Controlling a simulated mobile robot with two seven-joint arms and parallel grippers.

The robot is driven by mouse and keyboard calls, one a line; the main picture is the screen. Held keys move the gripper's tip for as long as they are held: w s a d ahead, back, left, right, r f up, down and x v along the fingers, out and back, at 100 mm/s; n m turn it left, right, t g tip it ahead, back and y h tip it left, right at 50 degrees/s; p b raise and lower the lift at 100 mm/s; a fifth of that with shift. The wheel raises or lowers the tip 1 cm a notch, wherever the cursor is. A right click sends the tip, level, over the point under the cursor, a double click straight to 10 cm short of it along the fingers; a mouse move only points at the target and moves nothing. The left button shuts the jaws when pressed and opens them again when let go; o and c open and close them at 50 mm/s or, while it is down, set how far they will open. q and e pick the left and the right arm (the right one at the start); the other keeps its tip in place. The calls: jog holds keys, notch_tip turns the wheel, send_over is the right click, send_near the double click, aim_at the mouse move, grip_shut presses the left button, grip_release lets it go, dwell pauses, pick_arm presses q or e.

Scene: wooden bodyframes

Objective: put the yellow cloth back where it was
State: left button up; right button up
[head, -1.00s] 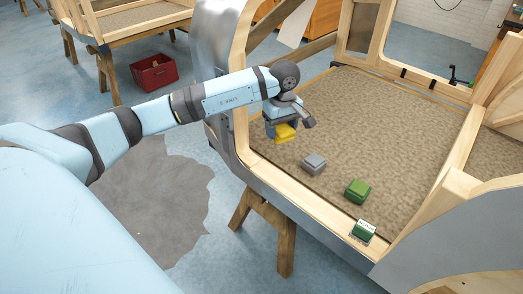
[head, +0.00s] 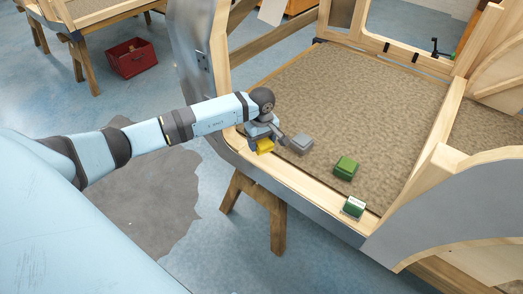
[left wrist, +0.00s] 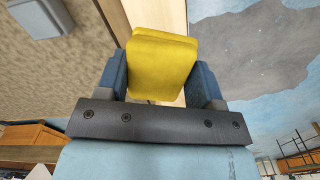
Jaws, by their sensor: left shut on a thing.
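The yellow cloth (head: 265,146) is a folded pad held in my left gripper (head: 262,142). In the left wrist view the cloth (left wrist: 160,62) sits between the two blue fingers of the gripper (left wrist: 163,80), which press on its sides. In the head view the gripper and cloth are at the near-left wooden rim (head: 290,178) of the bodyframe, left of the grey cloth. I cannot tell whether the cloth touches the rim. My right gripper is not in view.
A grey folded cloth (head: 301,144) and a green one (head: 345,167) lie on the brown carpeted floor (head: 350,95) of the frame. A small green and white box (head: 353,207) stands on the near rim. A red crate (head: 132,57) is on the workshop floor behind.

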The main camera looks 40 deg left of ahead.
pick_arm(q)
notch_tip(320, 180, down, 5)
jog(key=shift+r, duration=0.1)
dwell(0.3)
jog(key=shift+f+b, duration=0.3)
jog(key=o, duration=0.9)
jog(key=shift+r, duration=0.1)
jog(key=shift+r, duration=0.15)
